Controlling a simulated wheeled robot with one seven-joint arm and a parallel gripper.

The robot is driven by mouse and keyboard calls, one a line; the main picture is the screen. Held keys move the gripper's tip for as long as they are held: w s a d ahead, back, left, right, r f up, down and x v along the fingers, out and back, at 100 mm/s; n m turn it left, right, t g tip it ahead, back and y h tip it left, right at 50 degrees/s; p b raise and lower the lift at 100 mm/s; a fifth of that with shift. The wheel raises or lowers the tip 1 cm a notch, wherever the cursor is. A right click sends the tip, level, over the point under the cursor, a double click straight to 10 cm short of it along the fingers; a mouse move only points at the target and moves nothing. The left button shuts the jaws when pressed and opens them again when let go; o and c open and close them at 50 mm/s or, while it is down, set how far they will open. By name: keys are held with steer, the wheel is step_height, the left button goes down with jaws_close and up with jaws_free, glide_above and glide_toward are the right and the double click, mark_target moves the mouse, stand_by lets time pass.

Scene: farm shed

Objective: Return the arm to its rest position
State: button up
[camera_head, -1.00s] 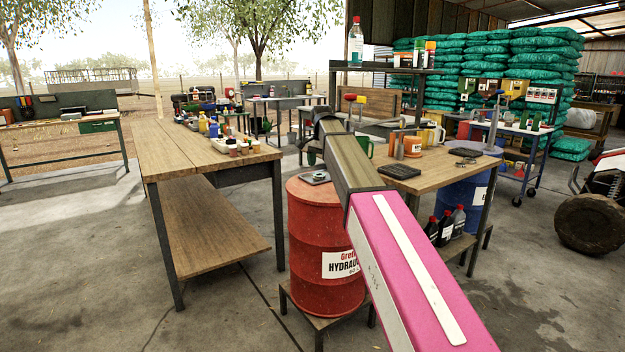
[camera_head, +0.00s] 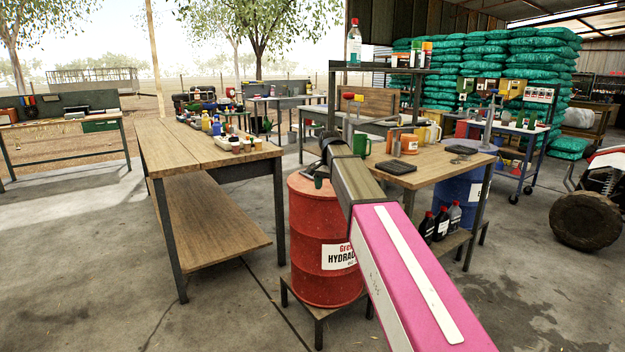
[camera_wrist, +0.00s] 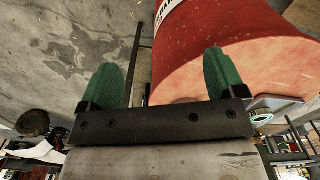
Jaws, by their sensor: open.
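My arm reaches from the bottom right of the head view toward the red drum (camera_head: 318,240), with its dark wrist end over the drum's top. My gripper (camera_wrist: 164,75) shows in the wrist view with its two green fingers spread wide and nothing between them. The drum (camera_wrist: 235,55) also fills the upper right of the wrist view, beyond the fingers. A grey tray edge (camera_wrist: 276,103) and a small round item (camera_wrist: 262,118) show beside the right finger.
A long wooden table (camera_head: 165,150) with several small bottles stands left of the drum. A wooden workbench (camera_head: 440,165) with a black tray (camera_head: 396,167), mugs and tools stands close to my arm's right. Black bottles (camera_head: 441,222) stand under it. Concrete floor is open at the lower left.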

steer(key=s+d+f+n, duration=0.2)
steer(key=s+d+f, duration=0.2)
steer(key=s+f, duration=0.5)
steer(key=s+d+f+n, duration=0.2)
steer(key=s+d+f, duration=0.2)
steer(key=s+f, duration=0.5)
steer(key=s+d+f+n, duration=0.2)
steer(key=s+d+f, duration=0.2)
steer(key=s+f, duration=0.5)
step_height(320, 180, down, 4)
steer(key=shift+s+d+f+n, duration=0.1)
steer(key=shift+s+d+n, duration=0.2)
steer(key=shift+s+n, duration=0.1)
